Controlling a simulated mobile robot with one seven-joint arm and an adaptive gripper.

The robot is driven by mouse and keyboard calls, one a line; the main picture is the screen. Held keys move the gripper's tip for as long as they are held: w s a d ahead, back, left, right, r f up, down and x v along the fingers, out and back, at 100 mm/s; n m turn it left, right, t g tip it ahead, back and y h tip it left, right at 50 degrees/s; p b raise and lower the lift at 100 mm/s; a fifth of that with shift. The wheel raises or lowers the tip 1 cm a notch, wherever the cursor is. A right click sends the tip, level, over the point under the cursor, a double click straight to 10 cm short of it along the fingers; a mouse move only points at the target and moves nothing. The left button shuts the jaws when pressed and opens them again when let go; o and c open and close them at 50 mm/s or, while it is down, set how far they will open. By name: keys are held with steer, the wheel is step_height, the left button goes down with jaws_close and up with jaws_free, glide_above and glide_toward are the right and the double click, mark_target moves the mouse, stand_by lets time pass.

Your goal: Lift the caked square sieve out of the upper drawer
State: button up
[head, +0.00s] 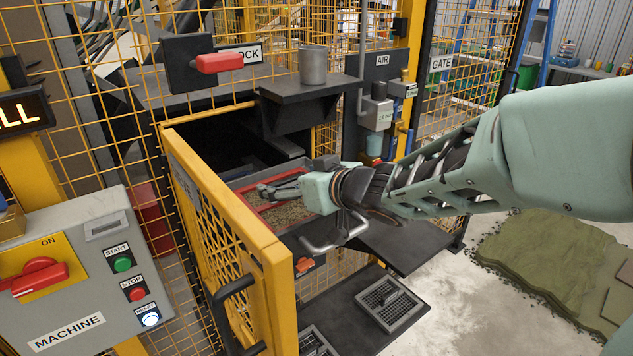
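The upper drawer (312,232) is pulled out through the open yellow mesh door, with its bent metal handle facing front. In it lies the square sieve (287,214), with a red rim and brown, crumbly caked material over its mesh. My gripper (264,190) reaches in from the right, and its dark fingers are over the sieve near the red rim. The gripper's body and wrist cover the sieve's right part. I cannot tell whether the fingers touch the rim or how far apart they are.
The yellow mesh door (228,225) stands open close left of the drawer. A dark shelf with a metal cup (313,65) overhangs behind. A dark side ledge (400,245) lies right of the drawer. Below, a square grey sieve (390,303) rests on a dark surface. Turf (555,262) lies at right.

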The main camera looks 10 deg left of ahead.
steer(key=c, duration=2)
